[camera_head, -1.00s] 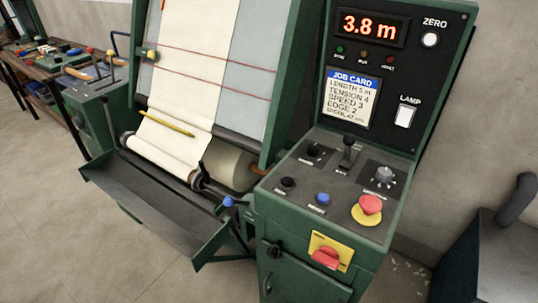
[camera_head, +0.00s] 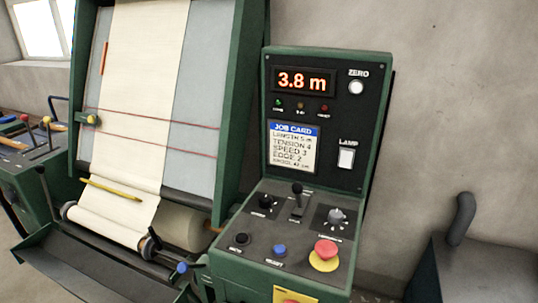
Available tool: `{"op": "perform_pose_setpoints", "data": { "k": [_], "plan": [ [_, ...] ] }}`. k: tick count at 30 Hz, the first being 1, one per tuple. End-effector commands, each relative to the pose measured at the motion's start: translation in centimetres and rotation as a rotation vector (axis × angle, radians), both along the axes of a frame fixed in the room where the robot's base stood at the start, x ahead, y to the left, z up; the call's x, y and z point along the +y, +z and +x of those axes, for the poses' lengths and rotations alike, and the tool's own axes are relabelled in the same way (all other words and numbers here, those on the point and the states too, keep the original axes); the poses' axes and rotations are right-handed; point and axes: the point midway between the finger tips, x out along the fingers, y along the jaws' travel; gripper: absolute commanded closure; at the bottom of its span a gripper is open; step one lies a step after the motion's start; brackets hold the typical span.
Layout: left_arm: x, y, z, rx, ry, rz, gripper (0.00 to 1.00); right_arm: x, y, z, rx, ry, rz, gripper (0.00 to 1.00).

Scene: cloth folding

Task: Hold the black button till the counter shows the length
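The control panel carries a low black button (camera_head: 239,239), left of a blue button (camera_head: 280,250). Its small label is too blurred to read surely. The counter (camera_head: 304,81) at the top of the panel shows 3.8 m in red-orange digits. The job card (camera_head: 292,147) below it lists length 5 m, tension 4, speed 3 and edge 2. Cream cloth (camera_head: 145,80) runs down the sloped inspection board to a roll at the bottom. Neither gripper is in view, and nothing touches the black button.
A red mushroom button (camera_head: 325,250) on a yellow base, a black lever (camera_head: 297,195), a black knob (camera_head: 266,201) and a grey dial (camera_head: 337,215) share the panel. White zero (camera_head: 356,87) and lamp (camera_head: 346,157) switches sit above. A dark metal bin (camera_head: 480,265) stands at right.

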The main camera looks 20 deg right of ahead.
Motion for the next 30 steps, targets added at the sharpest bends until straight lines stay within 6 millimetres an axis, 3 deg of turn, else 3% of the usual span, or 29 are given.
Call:
{"op": "perform_pose_setpoints", "data": {
  "k": [13, 21, 30],
  "plan": [
    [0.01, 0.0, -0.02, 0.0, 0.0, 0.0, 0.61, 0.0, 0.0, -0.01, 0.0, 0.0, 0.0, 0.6],
    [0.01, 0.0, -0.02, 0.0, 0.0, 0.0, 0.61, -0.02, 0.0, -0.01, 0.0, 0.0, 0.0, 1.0],
    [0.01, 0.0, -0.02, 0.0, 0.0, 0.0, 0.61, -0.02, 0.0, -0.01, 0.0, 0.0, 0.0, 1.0]
  ]
}}
